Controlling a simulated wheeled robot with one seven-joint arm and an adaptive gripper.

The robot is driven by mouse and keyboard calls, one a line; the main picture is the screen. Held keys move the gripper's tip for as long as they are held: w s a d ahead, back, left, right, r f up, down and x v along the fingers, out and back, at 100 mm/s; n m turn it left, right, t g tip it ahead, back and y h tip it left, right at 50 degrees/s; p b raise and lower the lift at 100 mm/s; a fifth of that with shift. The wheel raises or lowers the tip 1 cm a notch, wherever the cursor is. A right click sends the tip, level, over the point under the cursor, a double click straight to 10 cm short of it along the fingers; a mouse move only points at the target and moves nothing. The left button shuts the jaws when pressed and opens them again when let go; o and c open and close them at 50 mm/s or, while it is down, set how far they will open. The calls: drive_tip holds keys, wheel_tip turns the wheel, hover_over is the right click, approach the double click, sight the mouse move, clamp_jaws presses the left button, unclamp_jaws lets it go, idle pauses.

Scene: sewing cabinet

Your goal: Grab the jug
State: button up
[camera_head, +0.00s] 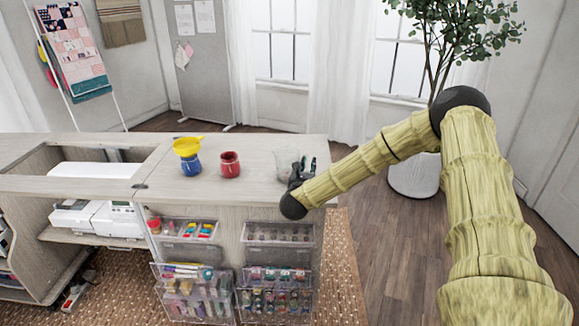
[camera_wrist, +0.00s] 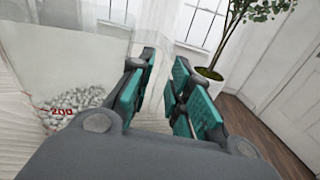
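A clear jug (camera_head: 286,161) stands upright near the right end of the cabinet's wooden top. In the wrist view the jug (camera_wrist: 45,75) fills the left side, close up, with a red "200" mark and small white bead-like pieces at its bottom. My gripper (camera_head: 304,168) is low over the cabinet end, just right of the jug. In the wrist view my gripper's (camera_wrist: 160,95) teal-padded fingers are apart, with a gap between them. The left finger overlaps the jug's right side in the picture.
A red pot (camera_head: 230,165) and a blue pot (camera_head: 191,165) with a yellow funnel (camera_head: 188,146) stand left of the jug on the cabinet top (camera_head: 255,182). Clear bins (camera_head: 278,235) hang on the front. A potted plant (camera_head: 413,176) stands on the floor behind my arm.

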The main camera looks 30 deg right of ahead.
clamp_jaws()
drive_tip(key=shift+r, duration=0.1)
